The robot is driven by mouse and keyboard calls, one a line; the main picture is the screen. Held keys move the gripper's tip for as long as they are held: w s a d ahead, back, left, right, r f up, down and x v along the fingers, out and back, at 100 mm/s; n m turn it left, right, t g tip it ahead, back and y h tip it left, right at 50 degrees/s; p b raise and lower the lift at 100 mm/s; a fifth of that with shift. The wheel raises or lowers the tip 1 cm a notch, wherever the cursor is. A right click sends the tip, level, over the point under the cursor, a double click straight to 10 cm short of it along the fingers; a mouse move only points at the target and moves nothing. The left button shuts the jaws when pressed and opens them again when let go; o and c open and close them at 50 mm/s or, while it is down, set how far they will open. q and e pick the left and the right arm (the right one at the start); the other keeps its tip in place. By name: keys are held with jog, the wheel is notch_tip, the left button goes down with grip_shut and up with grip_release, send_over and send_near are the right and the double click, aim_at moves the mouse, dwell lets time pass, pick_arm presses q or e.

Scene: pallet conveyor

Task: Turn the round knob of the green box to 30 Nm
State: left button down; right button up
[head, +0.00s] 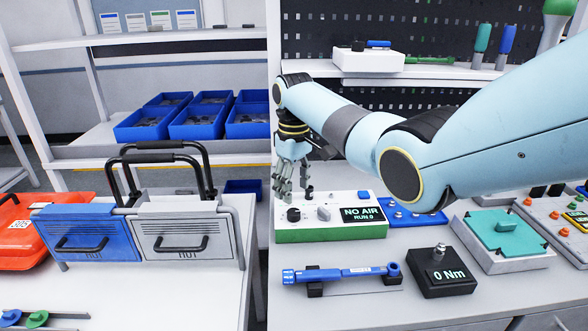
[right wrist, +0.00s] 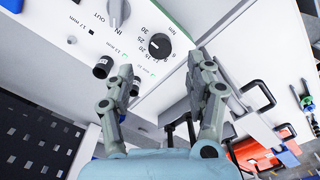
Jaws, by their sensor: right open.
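The green box (head: 345,235) has a white top and a green lower edge, and its screen reads "NO AIR RUN 0". Its black round knob (head: 293,214) is at the left end of the top. In the right wrist view the knob (right wrist: 158,46) has a printed scale with 15, 20 and 25 beside it; its exact setting is too small to tell. My right gripper (head: 291,180) points down above the box's left end. In the right wrist view its open fingers (right wrist: 163,72) are apart, with the knob beyond the gap, apparently untouched. My left gripper is out of view.
A grey IN/OUT knob (head: 323,213) and black posts (right wrist: 103,67) stand near the round knob. In front lie a blue torque wrench (head: 340,273) and a "0 Nm" tester (head: 441,274). A rack with blue and grey cases (head: 90,236) is at the left.

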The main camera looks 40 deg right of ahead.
aim_at(294, 211)
notch_tip(294, 211, up, 5)
jog(key=shift+r, duration=0.1)
dwell(0.7)
